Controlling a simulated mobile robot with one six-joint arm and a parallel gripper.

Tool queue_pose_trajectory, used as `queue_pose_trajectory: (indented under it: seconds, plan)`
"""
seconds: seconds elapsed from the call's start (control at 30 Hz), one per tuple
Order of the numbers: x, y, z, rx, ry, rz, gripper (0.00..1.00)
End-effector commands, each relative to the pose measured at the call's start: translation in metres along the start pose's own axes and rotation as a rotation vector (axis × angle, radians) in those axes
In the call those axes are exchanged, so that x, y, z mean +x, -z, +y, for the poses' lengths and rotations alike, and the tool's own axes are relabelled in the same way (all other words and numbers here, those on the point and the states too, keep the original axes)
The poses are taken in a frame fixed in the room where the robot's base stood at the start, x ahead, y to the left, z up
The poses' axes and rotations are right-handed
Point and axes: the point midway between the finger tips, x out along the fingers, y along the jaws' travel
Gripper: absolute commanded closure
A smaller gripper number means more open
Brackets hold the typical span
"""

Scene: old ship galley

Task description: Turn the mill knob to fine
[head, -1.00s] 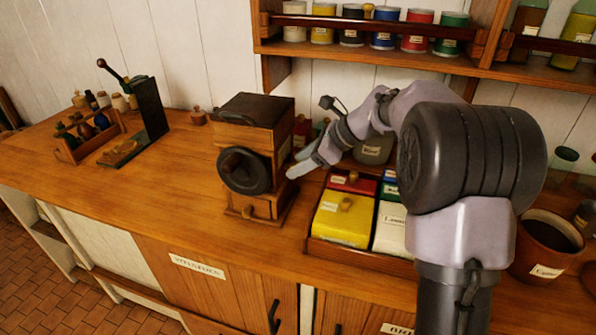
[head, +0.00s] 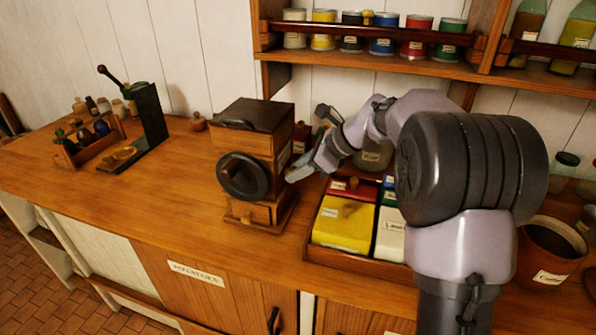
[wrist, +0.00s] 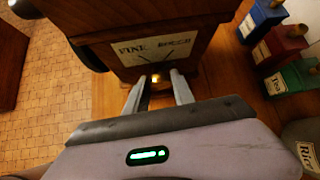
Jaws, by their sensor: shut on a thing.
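The wooden coffee mill (head: 251,155) stands upright on the counter, with a dark round wheel (head: 243,176) on its front and a small drawer (head: 249,214) below. My gripper (head: 292,175) is at the mill's right side. In the wrist view, a pale label (wrist: 156,48) on that side reads FINE at left and a less legible word at right. A small brass-coloured mill knob (wrist: 155,78) lies below the label. My gripper (wrist: 156,86) is shut on the knob, one finger on each side. The knob's pointer cannot be made out.
A tray with lidded boxes, one yellow (head: 342,222), sits right of the mill, under my arm. A bottle rack (head: 88,148) and a lever device (head: 150,118) stand at left. A shelf (head: 380,63) with tins hangs behind.

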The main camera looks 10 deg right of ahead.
Motion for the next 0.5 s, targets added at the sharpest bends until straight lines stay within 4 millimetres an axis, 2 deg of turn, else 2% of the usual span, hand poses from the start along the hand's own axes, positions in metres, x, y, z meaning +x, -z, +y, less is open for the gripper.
queue_pose_trajectory:
  seconds: [0.5]
  plan:
    - [0.0021, 0.0021, 0.0074, -0.284, 0.287, 0.0, 1.0]
